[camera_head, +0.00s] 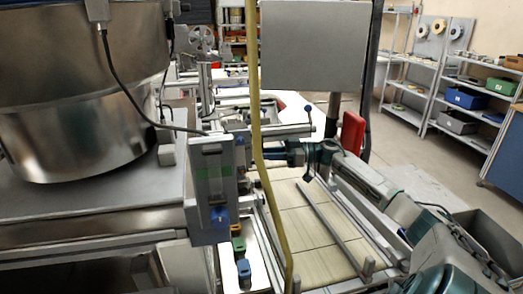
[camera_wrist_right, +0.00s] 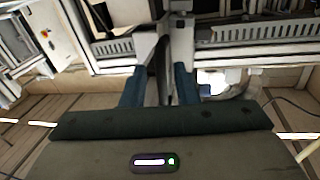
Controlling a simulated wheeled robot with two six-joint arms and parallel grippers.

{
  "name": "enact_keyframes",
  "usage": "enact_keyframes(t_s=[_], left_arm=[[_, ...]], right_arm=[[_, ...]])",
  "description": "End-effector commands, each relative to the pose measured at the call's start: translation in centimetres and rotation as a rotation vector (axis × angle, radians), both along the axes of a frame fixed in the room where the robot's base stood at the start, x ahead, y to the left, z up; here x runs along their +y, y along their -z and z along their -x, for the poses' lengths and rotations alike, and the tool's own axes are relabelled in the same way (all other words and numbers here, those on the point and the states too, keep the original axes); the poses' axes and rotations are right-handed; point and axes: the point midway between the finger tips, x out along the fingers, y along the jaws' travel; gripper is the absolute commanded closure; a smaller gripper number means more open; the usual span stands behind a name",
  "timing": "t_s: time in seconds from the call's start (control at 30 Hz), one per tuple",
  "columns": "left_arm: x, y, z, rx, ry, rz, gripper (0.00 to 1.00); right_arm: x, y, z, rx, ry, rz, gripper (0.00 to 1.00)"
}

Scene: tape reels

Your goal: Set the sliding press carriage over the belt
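The belt (camera_head: 305,222) is a long beige surface running from the front towards the back in the head view. What looks like the press carriage (camera_head: 268,132) is a grey crosspiece at its far end, with a blue-knobbed lever (camera_head: 308,109) upright at its right. My right arm reaches in from the right, and its gripper (camera_head: 287,157) is close to the carriage. In the right wrist view, the two blue fingers (camera_wrist_right: 159,84) stand apart. A grey upright piece (camera_wrist_right: 177,45) rises at and beyond the gap between them; contact cannot be told. My left gripper is not in view.
A grey panel (camera_head: 313,47) on a post stands behind the belt. A yellow hose (camera_head: 256,110) hangs across the middle. A large metal drum (camera_head: 75,90) fills the left, and shelves (camera_head: 455,90) stand at the back right.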

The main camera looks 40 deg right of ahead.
Motion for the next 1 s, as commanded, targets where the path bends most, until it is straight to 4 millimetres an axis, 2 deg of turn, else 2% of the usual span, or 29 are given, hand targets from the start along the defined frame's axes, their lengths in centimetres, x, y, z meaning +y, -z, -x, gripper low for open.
enact_keyframes(t_s=[0.2, 0.53, 0.7, 1.0], left_arm=[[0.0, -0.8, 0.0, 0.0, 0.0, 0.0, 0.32], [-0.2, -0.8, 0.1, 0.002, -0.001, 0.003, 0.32], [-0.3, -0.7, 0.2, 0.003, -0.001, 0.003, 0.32], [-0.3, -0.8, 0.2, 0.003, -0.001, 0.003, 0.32]], right_arm=[[1.3, -0.1, -1.1, -0.001, 0.0, -0.002, 0.73], [1.5, 0.0, -1.3, 0.001, 0.0, 0.001, 0.73], [1.5, 0.0, -1.3, 0.001, 0.0, 0.001, 1.0], [1.3, 0.0, -1.2, 0.001, 0.002, 0.001, 1.0]])
